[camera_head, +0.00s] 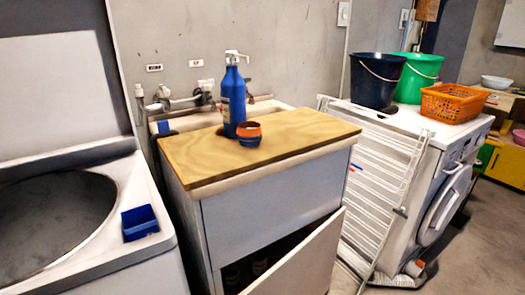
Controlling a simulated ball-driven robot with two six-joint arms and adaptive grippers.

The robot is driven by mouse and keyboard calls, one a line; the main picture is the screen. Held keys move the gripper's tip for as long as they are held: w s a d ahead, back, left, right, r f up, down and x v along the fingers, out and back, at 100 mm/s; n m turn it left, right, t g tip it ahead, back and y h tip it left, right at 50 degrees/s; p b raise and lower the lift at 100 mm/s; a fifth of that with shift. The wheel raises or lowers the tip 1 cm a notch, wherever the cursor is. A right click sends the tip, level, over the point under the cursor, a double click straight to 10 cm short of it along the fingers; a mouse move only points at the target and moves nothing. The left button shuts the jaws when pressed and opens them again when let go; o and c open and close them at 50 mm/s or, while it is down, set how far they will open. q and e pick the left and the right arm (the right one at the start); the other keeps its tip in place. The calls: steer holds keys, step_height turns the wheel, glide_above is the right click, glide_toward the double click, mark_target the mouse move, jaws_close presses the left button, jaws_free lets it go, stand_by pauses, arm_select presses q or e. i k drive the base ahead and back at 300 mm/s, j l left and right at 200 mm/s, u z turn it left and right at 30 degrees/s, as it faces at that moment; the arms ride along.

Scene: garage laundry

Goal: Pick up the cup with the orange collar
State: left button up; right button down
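A small cup with an orange collar (249,134) stands upright on a wooden board (300,131) that lies over the sink cabinet. The orange band runs round its rim, and its lower body is dark blue. The cup stands right in front of a blue pump bottle (233,98) with a white pump head and covers part of the bottle's lower right side. I cannot tell whether the two touch. Neither of my grippers shows in the head view.
The board right of the cup is clear. A cabinet door (303,258) hangs open below. A white drying rack (375,190) leans against the washing machine (440,180), which carries two buckets and an orange basket (453,103). A blue container (139,222) sits on the left machine.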

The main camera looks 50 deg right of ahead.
mark_target(248, 135)
steer(key=i+z, duration=0.2)
steer(key=z, duration=1.35)
